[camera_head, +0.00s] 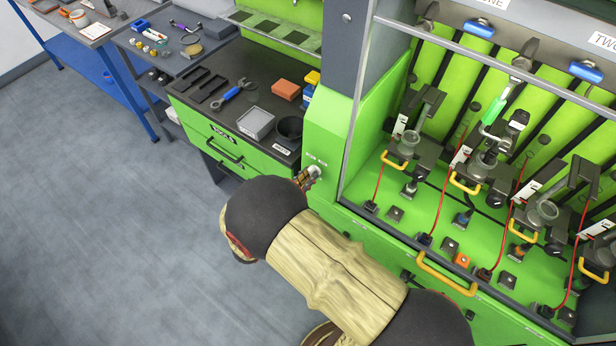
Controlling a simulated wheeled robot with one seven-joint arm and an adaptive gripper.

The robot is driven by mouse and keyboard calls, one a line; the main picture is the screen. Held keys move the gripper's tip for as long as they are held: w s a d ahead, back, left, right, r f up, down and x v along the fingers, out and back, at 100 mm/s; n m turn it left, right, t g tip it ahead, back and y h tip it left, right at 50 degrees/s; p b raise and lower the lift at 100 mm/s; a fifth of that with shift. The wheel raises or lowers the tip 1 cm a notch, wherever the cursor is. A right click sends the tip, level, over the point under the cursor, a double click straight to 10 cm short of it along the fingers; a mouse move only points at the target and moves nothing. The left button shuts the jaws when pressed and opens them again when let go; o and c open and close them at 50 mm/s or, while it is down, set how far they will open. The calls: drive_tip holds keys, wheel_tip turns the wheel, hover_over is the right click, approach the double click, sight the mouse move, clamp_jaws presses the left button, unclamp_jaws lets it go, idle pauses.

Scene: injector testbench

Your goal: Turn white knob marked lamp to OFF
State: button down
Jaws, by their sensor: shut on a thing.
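The white knob (315,171) is on the green front panel (328,140) of the testbench, left of the glazed cabinet. Only a small part of it shows. My gripper (307,177) is at this knob, shut on it, beyond the end of my arm. The fingers are small and partly hidden by my arm's wrist. The lamp marking and the knob's pointer direction are too small or covered to read. Small white marks (316,158) show on the panel just above the knob.
A black-topped green drawer bench (225,120) stands left of the panel, holding a grey bin (256,122), a black cup (290,128) and tools. The cabinet (440,200) on the right holds injector fixtures, red cables and yellow handles. The grey floor (100,200) at left is clear.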

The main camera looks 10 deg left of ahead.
drive_tip(key=c, duration=1.8)
unclamp_jaws()
drive_tip(key=shift+c, duration=0.2)
drive_tip(key=v, duration=1.2)
drive_tip(key=shift+f, duration=0.1)
